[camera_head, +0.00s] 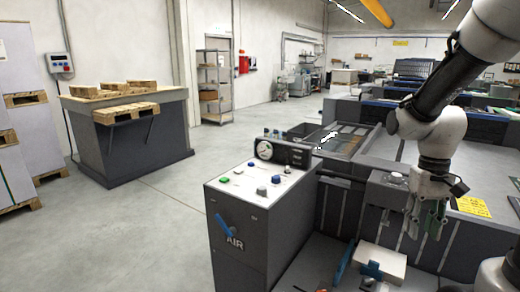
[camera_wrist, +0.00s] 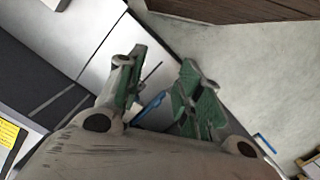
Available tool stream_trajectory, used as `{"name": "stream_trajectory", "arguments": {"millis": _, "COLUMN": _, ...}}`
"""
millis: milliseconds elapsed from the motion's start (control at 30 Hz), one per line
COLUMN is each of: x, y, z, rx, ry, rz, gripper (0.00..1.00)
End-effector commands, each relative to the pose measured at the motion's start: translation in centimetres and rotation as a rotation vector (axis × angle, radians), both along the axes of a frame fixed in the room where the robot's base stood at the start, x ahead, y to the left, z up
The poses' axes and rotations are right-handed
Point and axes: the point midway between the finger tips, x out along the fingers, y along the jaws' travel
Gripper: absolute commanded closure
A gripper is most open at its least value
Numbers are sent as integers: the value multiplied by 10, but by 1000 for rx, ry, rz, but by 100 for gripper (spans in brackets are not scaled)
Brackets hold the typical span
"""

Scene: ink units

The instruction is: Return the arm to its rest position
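My arm (camera_head: 440,85) reaches in from the top right of the head view, bent at the elbow, with its wrist pointing down. My gripper (camera_head: 424,230) hangs at the right over the front of the dark grey machine. Its two green-padded fingers stand apart with nothing between them. In the wrist view my gripper (camera_wrist: 155,72) also shows spread, empty fingers.
A grey cabinet (camera_head: 237,242) with a blue lever, buttons and a gauge (camera_head: 265,150) stands left of my gripper. Below is a pale block (camera_head: 382,262) with blue parts. A bench with pallets (camera_head: 125,112) stands far left; open floor (camera_head: 165,225) lies between.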

Motion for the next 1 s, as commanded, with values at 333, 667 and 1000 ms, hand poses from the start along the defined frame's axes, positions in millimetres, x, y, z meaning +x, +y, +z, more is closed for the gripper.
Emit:
{"name": "stream_trajectory", "arguments": {"millis": 333, "x": -73, "y": 14, "z": 86, "rx": -16, "ry": -323, "rz": 93, "gripper": 64}}
{"name": "stream_trajectory", "arguments": {"millis": 667, "x": -86, "y": 19, "z": 123, "rx": -23, "ry": -520, "rz": 112, "gripper": 64}}
{"name": "stream_trajectory", "arguments": {"millis": 1000, "x": -85, "y": 19, "z": 124, "rx": -23, "ry": -520, "rz": 114, "gripper": 64}}
